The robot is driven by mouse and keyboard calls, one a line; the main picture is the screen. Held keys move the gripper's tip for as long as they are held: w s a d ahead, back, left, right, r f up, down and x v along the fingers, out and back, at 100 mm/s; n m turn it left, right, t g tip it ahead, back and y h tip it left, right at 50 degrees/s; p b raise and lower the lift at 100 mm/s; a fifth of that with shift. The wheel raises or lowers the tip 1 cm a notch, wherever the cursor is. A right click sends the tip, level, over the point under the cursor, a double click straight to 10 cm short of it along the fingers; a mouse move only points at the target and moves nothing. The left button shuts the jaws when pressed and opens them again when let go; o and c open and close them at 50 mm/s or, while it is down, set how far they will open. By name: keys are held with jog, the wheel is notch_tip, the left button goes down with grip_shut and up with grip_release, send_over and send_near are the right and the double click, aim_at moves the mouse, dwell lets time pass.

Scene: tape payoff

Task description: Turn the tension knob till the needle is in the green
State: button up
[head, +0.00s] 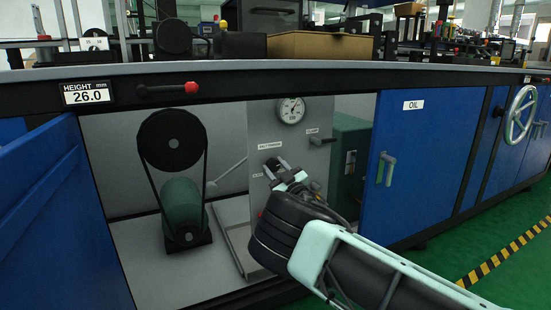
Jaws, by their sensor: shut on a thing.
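A round white gauge (291,110) sits at the top of a grey panel (262,122) inside the open bay under the bench. Its dark needle seems to point up and to the right. The dial is too small to tell where a green band lies. My gripper (273,167) is at the panel, below the gauge and just under a small white label. It is shut on the tension knob, which is mostly hidden by the fingers and wrist.
A lever (321,139) sticks out right of the gauge. A belt drive with a black pulley (170,139) and green motor (181,208) stands left. A blue door (48,220) hangs open at left; the blue OIL door (425,165) is right. My arm comes in from lower right.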

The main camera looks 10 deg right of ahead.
jog(key=n+g+y+p, duration=0.1)
jog(key=n+p, duration=0.1)
jog(key=n, duration=0.1)
jog(key=n+g+y+p, duration=0.1)
jog(key=n+p, duration=0.1)
jog(key=n, duration=0.2)
jog(key=shift+g, duration=0.3)
jog(key=shift+n, duration=0.3)
jog(key=o, duration=1)
jog(key=shift+d, duration=0.1)
jog(key=p+v, duration=0.6)
jog(key=v, duration=1.1)
jog(key=shift+s+d+f, duration=0.1)
jog(key=shift+d, duration=0.05)
